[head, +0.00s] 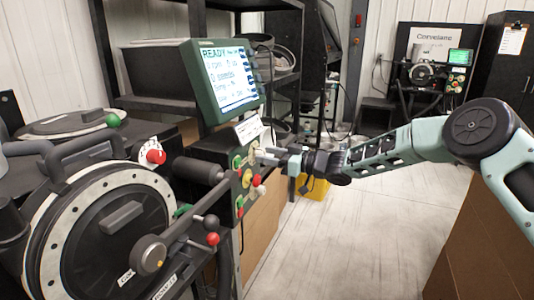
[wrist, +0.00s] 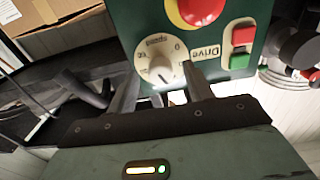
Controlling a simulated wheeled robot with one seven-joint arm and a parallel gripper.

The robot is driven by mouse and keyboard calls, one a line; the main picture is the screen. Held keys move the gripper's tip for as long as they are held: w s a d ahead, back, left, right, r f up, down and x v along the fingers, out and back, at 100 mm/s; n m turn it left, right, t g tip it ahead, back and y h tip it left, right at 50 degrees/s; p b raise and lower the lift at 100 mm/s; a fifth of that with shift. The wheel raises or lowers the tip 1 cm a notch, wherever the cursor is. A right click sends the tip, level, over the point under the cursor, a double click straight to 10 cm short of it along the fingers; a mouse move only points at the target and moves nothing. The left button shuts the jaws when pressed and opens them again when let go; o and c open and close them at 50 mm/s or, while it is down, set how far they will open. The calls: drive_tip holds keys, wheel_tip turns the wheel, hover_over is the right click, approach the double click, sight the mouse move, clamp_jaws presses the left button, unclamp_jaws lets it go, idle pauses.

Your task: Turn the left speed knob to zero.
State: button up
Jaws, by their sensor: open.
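In the wrist view a pale round knob (wrist: 161,69) sits on a white dial marked "Speed", with a 0 at its upper right. A light pointer mark on the knob faces down in the picture, away from the 0. My gripper (wrist: 160,76) is open, with one finger to each side of the knob. I cannot tell whether the fingers touch it. In the head view my gripper (head: 268,157) is at the right side of the control box and hides part of its face. I cannot tell from these views whether this is the left knob.
A red stop button (wrist: 197,8) is just above the dial, and red (wrist: 243,35) and green (wrist: 239,60) Drive buttons are to its right. In the head view a screen (head: 222,78) reading READY stands above the box. A large round-faced machine (head: 105,225) fills the left.

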drive_tip(key=shift+w+a, duration=0.15)
drive_tip(key=shift+a, duration=0.3)
drive_tip(key=shift+c, duration=0.3)
drive_tip(key=c, duration=0.9)
drive_tip(key=shift+f+b, duration=0.1)
drive_tip(key=shift+b, duration=0.2)
drive_tip(key=n+b, duration=1.9)
drive_tip(key=b, duration=0.3)
drive_tip(key=shift+d+n, duration=0.1)
drive_tip(key=shift+n, duration=0.2)
drive_tip(key=shift+w+n, duration=0.1)
drive_tip(key=shift+n, duration=0.2)
